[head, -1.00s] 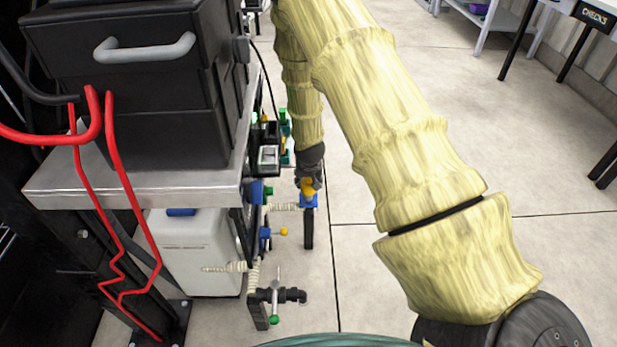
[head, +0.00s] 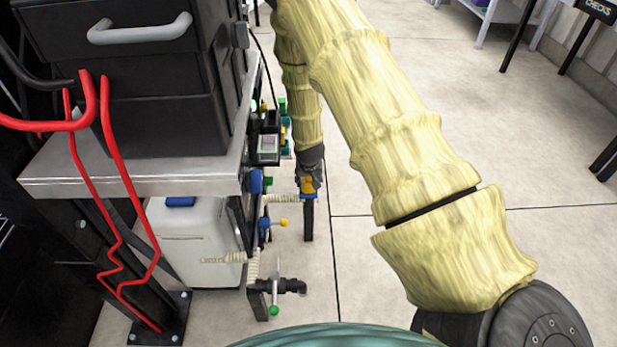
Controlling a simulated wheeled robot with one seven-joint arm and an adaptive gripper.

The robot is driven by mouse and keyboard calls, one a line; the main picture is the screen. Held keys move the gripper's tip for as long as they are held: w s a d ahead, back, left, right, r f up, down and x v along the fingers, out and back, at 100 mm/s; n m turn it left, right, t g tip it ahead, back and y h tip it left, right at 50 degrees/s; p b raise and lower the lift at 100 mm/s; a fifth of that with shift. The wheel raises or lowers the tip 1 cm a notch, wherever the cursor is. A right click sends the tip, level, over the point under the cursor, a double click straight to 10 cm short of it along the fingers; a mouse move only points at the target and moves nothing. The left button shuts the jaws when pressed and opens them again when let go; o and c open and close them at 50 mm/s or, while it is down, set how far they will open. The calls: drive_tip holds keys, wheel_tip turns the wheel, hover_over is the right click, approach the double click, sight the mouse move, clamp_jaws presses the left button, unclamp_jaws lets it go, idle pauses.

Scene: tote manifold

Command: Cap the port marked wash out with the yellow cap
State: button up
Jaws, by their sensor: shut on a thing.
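My gripper (head: 310,184) hangs at the end of my cream-sleeved arm, beside the bench's right end. Its dark fingers are shut on a small yellow cap (head: 307,189), which is mostly hidden between them. Directly below the cap is a blue fitting (head: 309,195) on top of a dark upright post. The cap is at or just above this fitting; I cannot tell whether they touch. No "wash out" marking is legible, so I cannot tell which port bears it.
A blue valve with a yellow knob (head: 283,222) and a black valve with a green tip (head: 275,290) stick out nearby. A metal bench (head: 130,173) carries a black cabinet (head: 150,125). A white jug (head: 195,240) stands below.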

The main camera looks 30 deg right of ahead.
drive_tip(key=o, duration=1.2)
drive_tip(key=shift+c, duration=0.2)
drive_tip(key=v, duration=1.2)
